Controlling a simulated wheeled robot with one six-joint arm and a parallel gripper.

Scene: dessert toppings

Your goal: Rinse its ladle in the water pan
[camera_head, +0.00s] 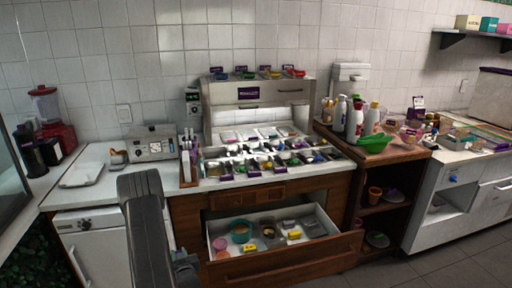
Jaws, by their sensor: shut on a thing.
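My dark arm rises at the lower left, in front of the counter. Its jaws cannot be made out, and no ladle can be picked out in or near them. The topping station (262,92) stands against the tiled wall, with rows of small pans and dark and white handles on its top. Which of these is the water pan, I cannot tell at this size. Below it a drawer (345,246) is pulled open. It holds a teal bowl (241,232), a pink lid (221,243), other small tubs and yellow tags.
The open drawer juts out into the floor space. White bottles (355,121) and a green bowl (375,142) stand on the wooden shelf unit at right. A grey machine (152,144) and a red blender (50,120) stand on the left counter. Floor is clear at lower right.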

